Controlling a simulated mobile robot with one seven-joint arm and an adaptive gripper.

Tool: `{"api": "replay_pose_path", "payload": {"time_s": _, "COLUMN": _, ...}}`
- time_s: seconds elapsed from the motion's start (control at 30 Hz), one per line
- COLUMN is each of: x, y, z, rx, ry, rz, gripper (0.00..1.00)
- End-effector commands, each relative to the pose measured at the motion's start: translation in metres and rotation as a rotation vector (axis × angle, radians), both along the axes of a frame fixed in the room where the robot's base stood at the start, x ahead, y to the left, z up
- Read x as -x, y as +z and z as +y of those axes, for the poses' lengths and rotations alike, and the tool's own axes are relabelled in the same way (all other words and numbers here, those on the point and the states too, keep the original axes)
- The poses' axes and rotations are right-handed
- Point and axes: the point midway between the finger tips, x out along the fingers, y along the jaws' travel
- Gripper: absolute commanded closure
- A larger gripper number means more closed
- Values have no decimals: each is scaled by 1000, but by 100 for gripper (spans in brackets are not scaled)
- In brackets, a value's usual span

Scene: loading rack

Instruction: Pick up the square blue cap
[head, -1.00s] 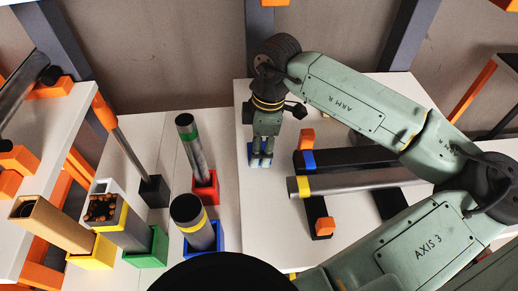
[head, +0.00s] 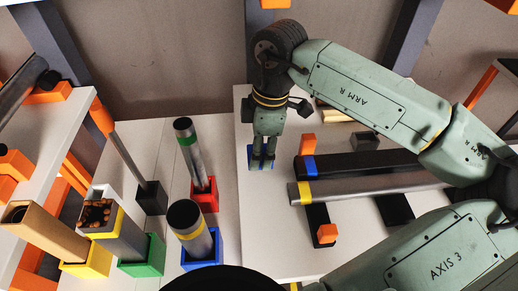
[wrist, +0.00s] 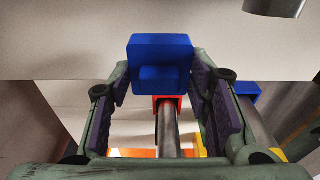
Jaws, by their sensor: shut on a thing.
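The square blue cap (wrist: 162,62) is between the two fingertips of my gripper (wrist: 162,78) in the wrist view. The pads are closed in on its left and right sides. In the head view my gripper (head: 262,163) points down over the left part of the white table, and the blue cap (head: 251,156) shows partly behind the fingers. The fingers hide much of it there. I cannot tell whether the cap touches the table or is a little above it.
To the right, a grey tube with a yellow band (head: 362,188) lies beside a dark tube with a blue band (head: 370,165) on a rack. At left, several tubes stand in coloured square holders, such as the red holder (head: 205,196). Bare table lies in front of my gripper.

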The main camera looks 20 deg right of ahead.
Motion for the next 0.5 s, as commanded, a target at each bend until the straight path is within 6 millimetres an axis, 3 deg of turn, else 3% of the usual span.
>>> {"api": "replay_pose_path", "payload": {"time_s": 0.3, "x": 84, "y": -4, "z": 22, "rx": 4, "ry": -3, "rz": -2, "gripper": 68}}
{"api": "replay_pose_path", "payload": {"time_s": 0.5, "x": 128, "y": -3, "z": 36, "rx": 3, "ry": -4, "rz": -1, "gripper": 68}}
